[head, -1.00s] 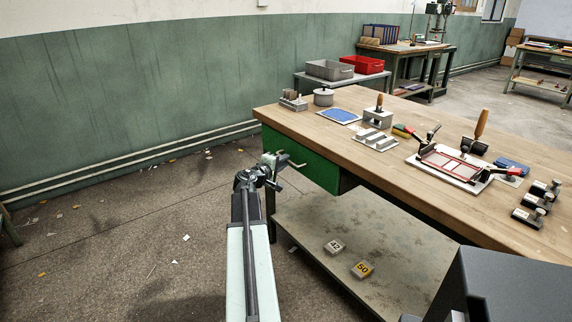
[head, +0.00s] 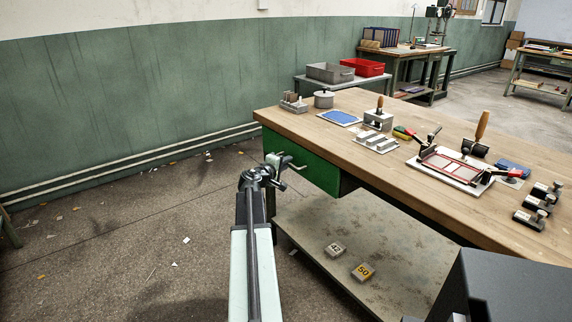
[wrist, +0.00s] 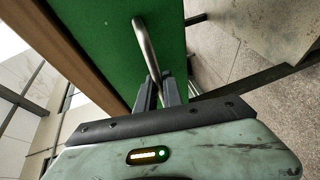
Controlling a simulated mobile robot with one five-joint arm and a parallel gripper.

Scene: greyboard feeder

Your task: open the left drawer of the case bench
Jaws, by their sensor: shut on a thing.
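The case bench (head: 345,140) has a wooden top and a green drawer (head: 318,172) under its left end. The drawer front looks flush with the bench. A bar handle stands out from the front, partly hidden by my gripper (head: 284,161). In the wrist view the green front (wrist: 110,35) fills the upper middle, and the metal handle (wrist: 147,45) runs down between the two dark fingers. My gripper (wrist: 160,92) is shut on the handle, close in front of the drawer face.
Blocks, a framed fixture (head: 452,165) and tools stand on the bench top. A lower shelf (head: 330,235) carries two small numbered blocks. The floor (head: 120,235) left of the bench is open, with scattered scraps.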

